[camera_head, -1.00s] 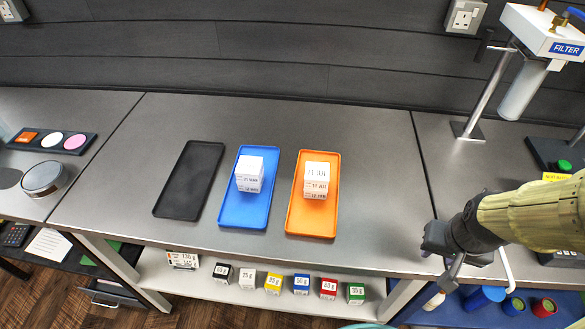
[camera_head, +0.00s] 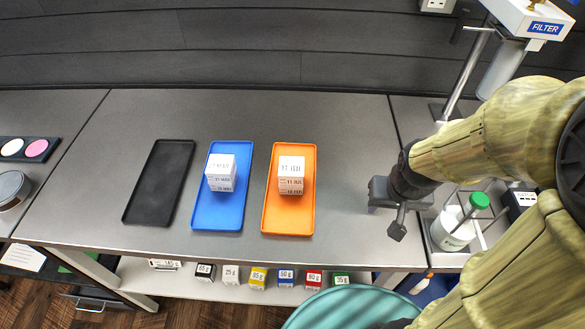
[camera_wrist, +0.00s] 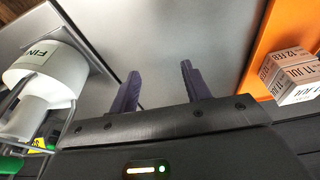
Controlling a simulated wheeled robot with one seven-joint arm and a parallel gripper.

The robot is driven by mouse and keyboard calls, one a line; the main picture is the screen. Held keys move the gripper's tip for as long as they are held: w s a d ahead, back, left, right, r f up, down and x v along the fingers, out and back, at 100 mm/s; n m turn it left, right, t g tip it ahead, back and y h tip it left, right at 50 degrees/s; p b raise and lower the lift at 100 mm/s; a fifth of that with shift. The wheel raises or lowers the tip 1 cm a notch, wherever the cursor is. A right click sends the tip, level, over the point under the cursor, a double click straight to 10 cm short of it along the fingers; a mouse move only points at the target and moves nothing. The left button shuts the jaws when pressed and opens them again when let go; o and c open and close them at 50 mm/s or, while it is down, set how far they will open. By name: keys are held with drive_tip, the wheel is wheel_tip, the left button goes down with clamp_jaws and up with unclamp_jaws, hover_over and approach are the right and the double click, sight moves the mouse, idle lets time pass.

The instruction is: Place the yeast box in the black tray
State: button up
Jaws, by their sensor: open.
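The black tray (camera_head: 158,182) lies empty at the left of the counter. White boxes with printed dates (camera_head: 220,173) stand stacked on the blue tray (camera_head: 217,213) beside it. More white dated boxes (camera_head: 291,175) stand stacked on the orange tray (camera_head: 288,217); they show at the right of the wrist view (camera_wrist: 292,75). I cannot tell which of them is the yeast box. My gripper (camera_head: 385,212) is open and empty, right of the orange tray and apart from the boxes. In the wrist view its two fingers (camera_wrist: 160,86) have bare counter between them.
A rack with a green-capped white bottle (camera_head: 453,226) stands close to the right of my gripper. The filter stand (camera_head: 463,75) rises behind it. Small coloured boxes (camera_head: 258,277) line the shelf below. Counter between the orange tray and my gripper is clear.

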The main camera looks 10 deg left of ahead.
drive_tip(key=o, duration=0.4)
drive_tip(key=shift+w+a+r+p, duration=0.1)
drive_tip(key=shift+a+r+p, duration=0.15)
drive_tip(key=shift+r+p, duration=0.1)
drive_tip(key=shift+c, duration=0.2)
drive_tip(key=shift+o, duration=1.1)
drive_tip(key=w+a+r+g+p, duration=0.1)
drive_tip(key=w+a+r+p, duration=0.5)
drive_tip(key=a+r+p, duration=0.4)
drive_tip(key=shift+a+r+n+g+p, duration=0.3)
drive_tip(key=shift+g+p, duration=0.1)
drive_tip(key=shift+p, duration=0.4)
wheel_tip(320, 180, up, 6)
drive_tip(key=p, duration=0.7)
hover_over(291, 168)
drive_tip(key=shift+f+g, duration=0.3)
drive_tip(key=shift+g, duration=0.1)
drive_tip(key=shift+f, duration=0.1)
wheel_tip(291, 168, down, 12)
drive_tip(key=shift+p, duration=1.15)
